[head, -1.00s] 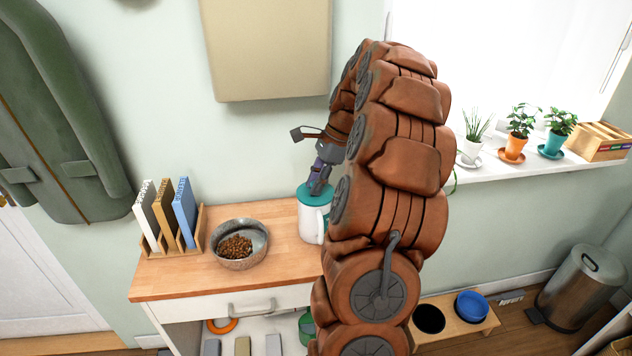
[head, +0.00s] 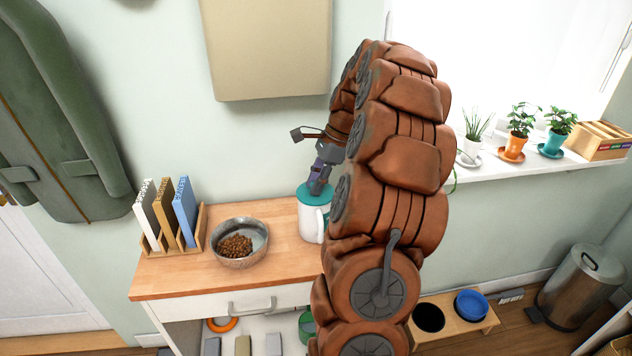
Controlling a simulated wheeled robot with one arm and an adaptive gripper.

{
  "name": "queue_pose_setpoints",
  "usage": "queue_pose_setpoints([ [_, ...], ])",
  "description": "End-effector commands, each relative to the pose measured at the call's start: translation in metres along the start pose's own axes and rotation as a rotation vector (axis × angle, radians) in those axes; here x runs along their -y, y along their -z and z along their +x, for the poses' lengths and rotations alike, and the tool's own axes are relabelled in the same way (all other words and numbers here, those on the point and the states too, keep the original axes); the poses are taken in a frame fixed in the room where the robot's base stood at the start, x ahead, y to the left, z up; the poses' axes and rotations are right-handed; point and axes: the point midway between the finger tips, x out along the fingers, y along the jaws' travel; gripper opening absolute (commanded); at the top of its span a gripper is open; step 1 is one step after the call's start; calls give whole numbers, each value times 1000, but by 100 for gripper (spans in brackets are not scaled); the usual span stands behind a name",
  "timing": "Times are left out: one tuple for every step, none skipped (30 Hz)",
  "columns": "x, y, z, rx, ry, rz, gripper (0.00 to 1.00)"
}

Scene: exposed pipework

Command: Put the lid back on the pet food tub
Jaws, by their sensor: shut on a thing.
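The pet food tub (head: 312,222) is white with a handle and stands on the wooden cabinet top, partly hidden behind my arm. The teal lid (head: 309,195) is at the top of the tub and looks level. I cannot tell whether it is fully seated, as my arm covers its right side. My gripper (head: 318,186) points down at the lid from above and is shut on it. The fingertips are small and partly hidden in this view.
A bowl of kibble (head: 240,243) sits left of the tub. A wooden rack with several books (head: 172,230) stands farther left. Potted plants (head: 518,133) line the windowsill at right. Feeding bowls (head: 471,304) and a metal bin (head: 582,290) are on the floor side.

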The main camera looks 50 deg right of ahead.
Motion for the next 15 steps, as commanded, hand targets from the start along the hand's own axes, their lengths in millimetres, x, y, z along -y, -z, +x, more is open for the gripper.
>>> queue_pose_setpoints([
  [0, 0, 0, 0, 0, 0, 0],
  [0, 0, 0, 0, 0, 0, 0],
  [0, 0, 0, 0, 0, 0, 26],
  [0, 0, 0, 0, 0, 0, 29],
  [0, 0, 0, 0, 0, 0, 32],
  [0, 0, 0, 0, 0, 0, 36],
  [0, 0, 0, 0, 0, 0, 40],
  [0, 0, 0, 0, 0, 0, 43],
  [0, 0, 0, 0, 0, 0, 47],
  [0, 0, 0, 0, 0, 0, 50],
  [0, 0, 0, 0, 0, 0, 53],
  [0, 0, 0, 0, 0, 0, 53],
  [0, 0, 0, 0, 0, 0, 53],
  [0, 0, 0, 0, 0, 0, 53],
  [0, 0, 0, 0, 0, 0, 53],
])
